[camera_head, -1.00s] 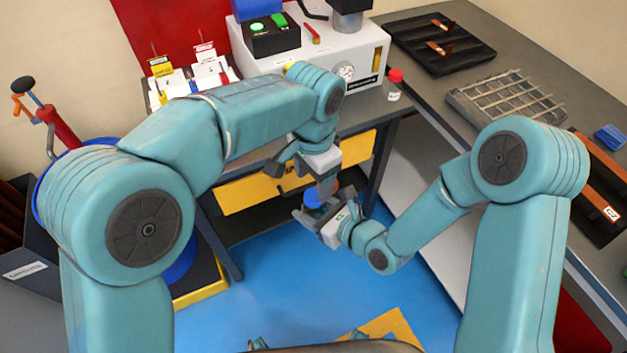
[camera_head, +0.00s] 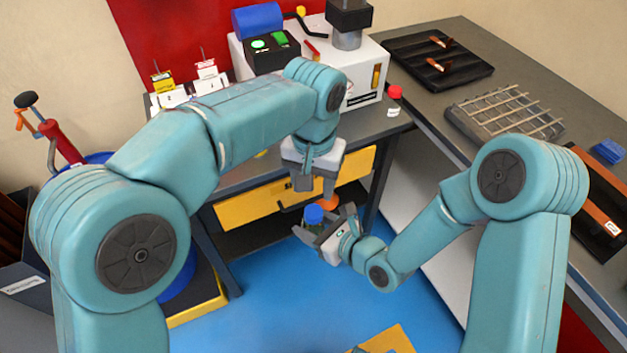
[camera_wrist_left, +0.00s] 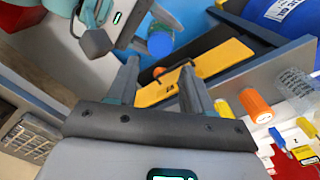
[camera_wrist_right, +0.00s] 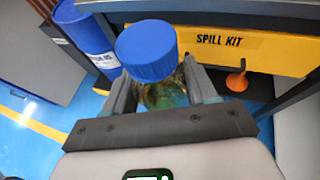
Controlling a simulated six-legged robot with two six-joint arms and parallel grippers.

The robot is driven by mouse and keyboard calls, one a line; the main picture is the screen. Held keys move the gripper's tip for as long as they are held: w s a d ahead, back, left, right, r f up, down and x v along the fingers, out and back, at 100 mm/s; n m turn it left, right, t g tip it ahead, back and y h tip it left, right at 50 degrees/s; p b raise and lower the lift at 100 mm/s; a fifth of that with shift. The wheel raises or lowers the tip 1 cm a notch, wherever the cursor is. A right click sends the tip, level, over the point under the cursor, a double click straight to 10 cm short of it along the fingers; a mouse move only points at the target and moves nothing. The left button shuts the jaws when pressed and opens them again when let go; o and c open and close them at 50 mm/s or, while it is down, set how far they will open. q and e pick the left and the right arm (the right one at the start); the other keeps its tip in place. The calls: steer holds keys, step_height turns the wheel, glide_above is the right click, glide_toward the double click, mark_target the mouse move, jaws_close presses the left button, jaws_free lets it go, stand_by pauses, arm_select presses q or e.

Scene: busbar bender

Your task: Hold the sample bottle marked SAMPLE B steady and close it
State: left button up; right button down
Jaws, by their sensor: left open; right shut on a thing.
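The sample bottle (camera_wrist_right: 162,95) has a blue cap (camera_wrist_right: 146,50) on its top and yellow-green contents. I cannot see how tightly the cap sits, and no SAMPLE B marking is readable. My right gripper (camera_wrist_right: 158,88) is shut around the bottle's body below the cap. In the head view the blue cap (camera_head: 314,214) shows between the right fingers, above the blue floor. My left gripper (camera_head: 316,184) is open and empty just above the cap, fingers pointing down. In the left wrist view the cap (camera_wrist_left: 160,44) lies beyond the open fingertips, apart from them.
A bench with a yellow SPILL KIT front (camera_wrist_right: 220,42) stands close behind the bottle. A red-capped bottle (camera_head: 394,93) stands on the bench corner. A blue drum (camera_wrist_right: 86,32) stands at left.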

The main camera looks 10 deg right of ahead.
mark_target(314, 211)
arm_select(q)
steer(key=shift+f, duration=4)
steer(key=c, duration=0.9)
steer(key=o, duration=1.2)
steer(key=shift+o, duration=0.2)
step_height(314, 211, up, 12)
